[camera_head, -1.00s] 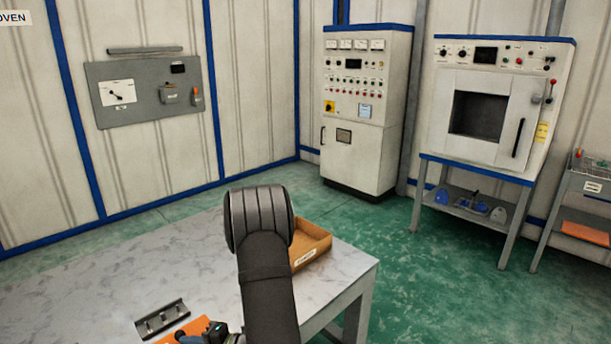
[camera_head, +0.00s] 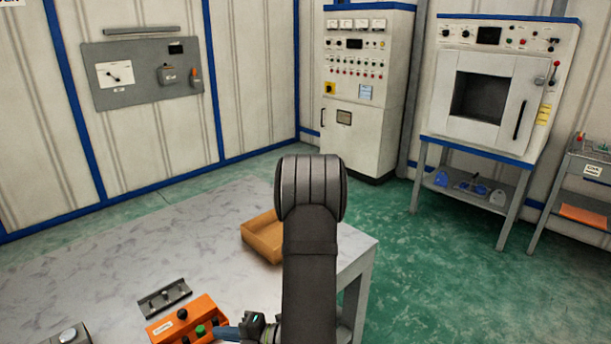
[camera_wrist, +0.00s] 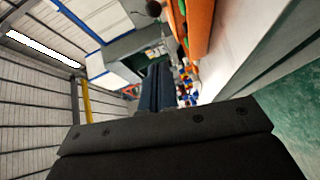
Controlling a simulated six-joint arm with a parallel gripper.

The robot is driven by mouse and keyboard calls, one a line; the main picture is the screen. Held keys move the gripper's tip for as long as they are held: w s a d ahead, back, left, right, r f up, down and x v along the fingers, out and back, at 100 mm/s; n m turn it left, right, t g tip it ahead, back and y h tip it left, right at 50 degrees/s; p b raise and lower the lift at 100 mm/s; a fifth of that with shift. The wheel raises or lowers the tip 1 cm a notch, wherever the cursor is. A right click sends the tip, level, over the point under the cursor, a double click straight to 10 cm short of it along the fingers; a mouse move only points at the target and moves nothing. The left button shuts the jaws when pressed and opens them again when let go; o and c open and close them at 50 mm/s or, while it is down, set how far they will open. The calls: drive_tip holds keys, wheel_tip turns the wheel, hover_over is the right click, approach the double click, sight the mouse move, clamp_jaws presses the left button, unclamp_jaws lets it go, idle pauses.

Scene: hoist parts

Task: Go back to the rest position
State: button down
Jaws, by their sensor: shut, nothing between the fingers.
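My gripper shows in the wrist view (camera_wrist: 154,80) as two dark blue fingers lying together, shut and empty. In the head view its blue tip (camera_head: 227,333) is low in the picture, just right of an orange control box (camera_head: 183,321) with black, green and red buttons. I cannot tell whether the tip touches the box. My dark arm stands upright in front of the table's right part and hides some of it. The orange box also shows at the top of the wrist view (camera_wrist: 198,25).
The grey marbled table (camera_head: 120,255) holds an orange-brown tray (camera_head: 262,243) near its right side, a dark bracket with pegs (camera_head: 164,298) and a small grey box (camera_head: 70,336). A control cabinet (camera_head: 360,140) and an oven (camera_head: 490,90) stand behind, across open green floor (camera_head: 420,260).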

drive_tip(key=x, duration=0.8)
drive_tip(key=w+a, duration=0.1)
drive_tip(key=w, duration=0.1)
drive_tip(key=shift+w+a+f, duration=0.2)
drive_tip(key=shift+w+f, duration=0.05)
drive_tip(key=shift+d+f, duration=0.1)
drive_tip(key=shift+d, duration=0.05)
drive_tip(key=s+d+r, duration=0.1)
drive_tip(key=s+d, duration=0.3)
drive_tip(key=d, duration=0.3)
drive_tip(key=s+d+r, duration=0.1)
drive_tip(key=s+d, duration=0.4)
drive_tip(key=d, duration=0.3)
drive_tip(key=shift+d, duration=0.3)
drive_tip(key=shift+r, duration=0.15)
